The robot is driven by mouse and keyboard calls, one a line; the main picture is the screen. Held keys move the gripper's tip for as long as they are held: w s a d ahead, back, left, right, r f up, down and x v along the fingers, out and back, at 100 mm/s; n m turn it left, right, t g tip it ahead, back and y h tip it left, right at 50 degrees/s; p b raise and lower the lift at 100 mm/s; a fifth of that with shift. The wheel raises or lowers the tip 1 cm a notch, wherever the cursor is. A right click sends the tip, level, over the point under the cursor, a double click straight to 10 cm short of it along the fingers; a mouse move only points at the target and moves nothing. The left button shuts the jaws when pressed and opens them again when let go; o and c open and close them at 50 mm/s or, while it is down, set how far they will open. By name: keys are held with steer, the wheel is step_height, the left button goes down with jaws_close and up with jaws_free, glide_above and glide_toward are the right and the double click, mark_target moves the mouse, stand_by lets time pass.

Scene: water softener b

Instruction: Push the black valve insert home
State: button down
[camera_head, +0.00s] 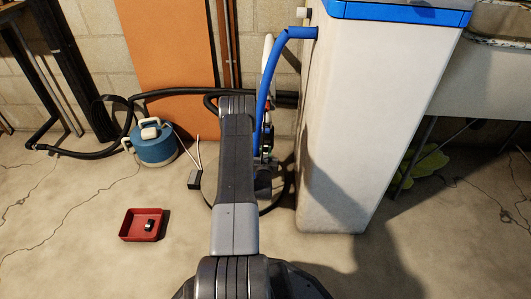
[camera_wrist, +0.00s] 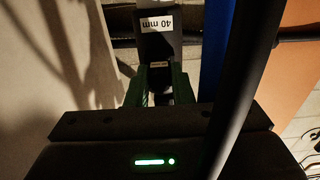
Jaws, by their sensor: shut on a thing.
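In the wrist view my gripper (camera_wrist: 161,76) has its two green fingers shut on a dark piece, apparently the black valve insert (camera_wrist: 160,85). How deep the insert sits is hidden in the dark. In the head view the gripper is beside the left side of the white softener cabinet (camera_head: 365,120), mostly hidden behind my arm.
A blue hose (camera_head: 263,90) runs down from the cabinet close to my arm. A red tray (camera_head: 128,225) with a small black item (camera_head: 149,226) lies on the floor at left. A blue canister (camera_head: 154,147) and black hose stand behind it. Floor at front left is clear.

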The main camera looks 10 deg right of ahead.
steer(key=c, duration=1.2)
jaws_free()
steer(key=p+v, duration=0.4)
steer(key=v, duration=0.9)
steer(key=shift+s+a, duration=0.1)
steer(key=shift+s, duration=0.3)
steer(key=b+x, duration=0.4)
steer(key=x, duration=0.9)
steer(key=shift+w, duration=0.35)
steer(key=shift+s, duration=0.2)
